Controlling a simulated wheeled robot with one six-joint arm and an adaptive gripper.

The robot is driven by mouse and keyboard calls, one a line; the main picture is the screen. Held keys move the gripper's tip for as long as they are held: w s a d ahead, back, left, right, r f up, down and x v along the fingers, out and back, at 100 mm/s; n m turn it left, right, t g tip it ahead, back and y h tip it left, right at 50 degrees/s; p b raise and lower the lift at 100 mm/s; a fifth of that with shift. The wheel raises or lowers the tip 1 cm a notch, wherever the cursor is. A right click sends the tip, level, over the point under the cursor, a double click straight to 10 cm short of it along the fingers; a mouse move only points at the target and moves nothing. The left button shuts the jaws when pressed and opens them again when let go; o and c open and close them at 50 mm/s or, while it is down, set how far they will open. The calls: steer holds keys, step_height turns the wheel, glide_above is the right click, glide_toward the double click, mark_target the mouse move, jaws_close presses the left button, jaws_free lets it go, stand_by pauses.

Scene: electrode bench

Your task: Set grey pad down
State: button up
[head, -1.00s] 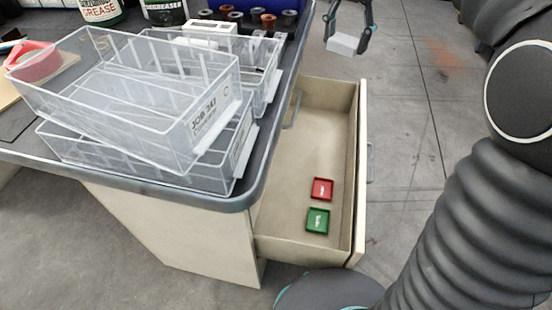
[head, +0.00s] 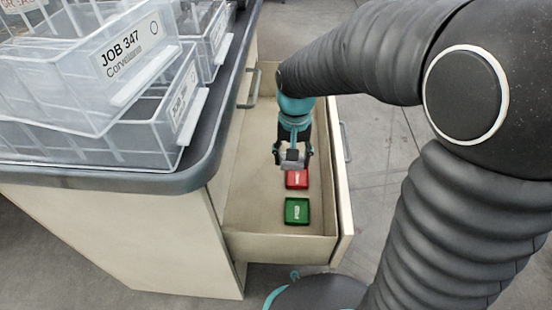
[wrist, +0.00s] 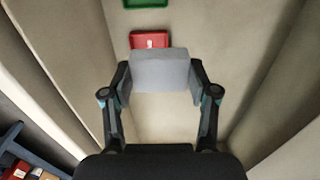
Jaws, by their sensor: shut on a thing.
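My gripper (head: 291,158) is shut on the grey pad (wrist: 160,72), a light grey block held between both fingertips. In the head view the grey pad (head: 291,162) shows between the fingers, just behind the red tray. My gripper is over the open drawer (head: 250,195); how high the pad is above its floor I cannot tell. The small red tray (head: 297,180) and the green tray (head: 297,211) lie on the drawer floor. In the wrist view the pad partly covers the red tray (wrist: 150,40), and the green tray (wrist: 145,3) is cut by the top edge.
The bench (head: 190,180) stands left of the drawer, with clear plastic bins (head: 120,70) stacked near its edge. The drawer's beige walls (head: 341,190) rise close on both sides of my gripper. Bare drawer floor surrounds the two trays.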

steer(key=w+f, duration=0.2)
steer(key=w, duration=0.1)
steer(key=w+f, duration=0.2)
steer(key=w, duration=0.2)
steer(key=w+a+f+b, duration=0.1)
steer(key=w+f, duration=0.1)
steer(key=w, duration=0.1)
steer(key=shift+w+f, duration=0.15)
steer(key=shift+w, duration=0.1)
steer(key=shift+f+b, duration=0.5)
steer(key=shift+f, duration=1.5)
steer(key=shift+f, duration=0.15)
steer(key=o, duration=1.1)
